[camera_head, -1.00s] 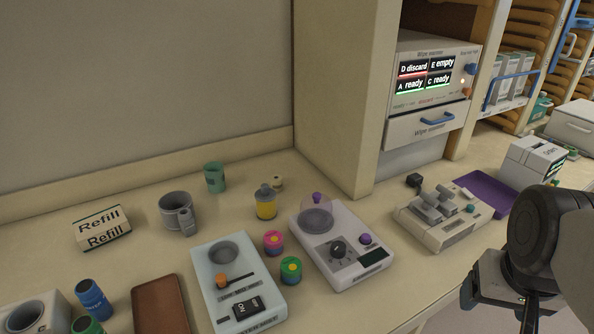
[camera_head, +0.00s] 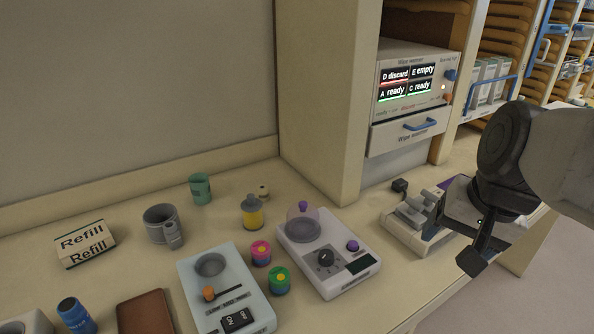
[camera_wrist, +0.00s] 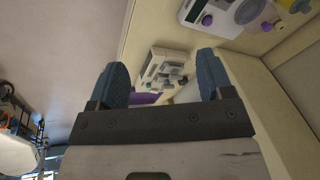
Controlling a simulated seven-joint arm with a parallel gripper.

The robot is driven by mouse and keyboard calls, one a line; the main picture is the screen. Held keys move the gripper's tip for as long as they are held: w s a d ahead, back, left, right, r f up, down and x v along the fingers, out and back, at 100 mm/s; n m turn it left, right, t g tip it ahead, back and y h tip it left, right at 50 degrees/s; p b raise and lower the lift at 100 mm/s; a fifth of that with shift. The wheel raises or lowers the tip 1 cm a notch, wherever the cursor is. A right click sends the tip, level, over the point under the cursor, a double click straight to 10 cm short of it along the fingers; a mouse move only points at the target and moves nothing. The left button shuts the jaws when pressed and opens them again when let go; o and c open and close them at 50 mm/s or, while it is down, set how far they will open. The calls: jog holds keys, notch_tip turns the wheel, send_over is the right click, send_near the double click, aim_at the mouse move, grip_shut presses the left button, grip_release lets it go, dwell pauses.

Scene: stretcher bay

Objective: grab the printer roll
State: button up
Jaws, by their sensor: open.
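A small cream roll (camera_head: 263,191), which looks like the printer roll, sits at the back of the counter. It is just behind and right of a yellow bottle with a grey top (camera_head: 252,212). My gripper (camera_head: 458,228) is at the right, over the counter's front part near a grey-white device (camera_head: 412,235), well away from the roll. It also shows in the wrist view (camera_wrist: 162,72), with its two blue-grey fingers wide apart and nothing between them. I cannot make out the roll clearly in the wrist view.
A white device with a clear dome (camera_head: 328,255) stands between the roll and my gripper. Two colourful small tubs (camera_head: 279,281) and a pale dosing device (camera_head: 225,295) are nearer the front. A green cup (camera_head: 200,188) is left of the roll. A cabinet wall (camera_head: 330,100) rises behind.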

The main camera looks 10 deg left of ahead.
jog(key=w+a+f+m+y, duration=0.1)
jog(key=w+a+m+y, duration=0.65)
jog(key=w+a, duration=1.15)
jog(key=w+a+m+y, duration=0.4)
jog(key=w+a+m, duration=0.7)
jog(key=w+a, duration=0.85)
send_near(262, 191)
jog(key=shift+t+h, duration=0.25)
jog(key=shift+t, duration=0.05)
jog(key=w+a+f, duration=0.2)
jog(key=a, duration=0.1)
jog(key=shift+w, duration=0.1)
jog(key=shift+x, duration=1.3)
jog(key=shift+a+f, duration=0.1)
jog(key=shift+x, duration=2.5)
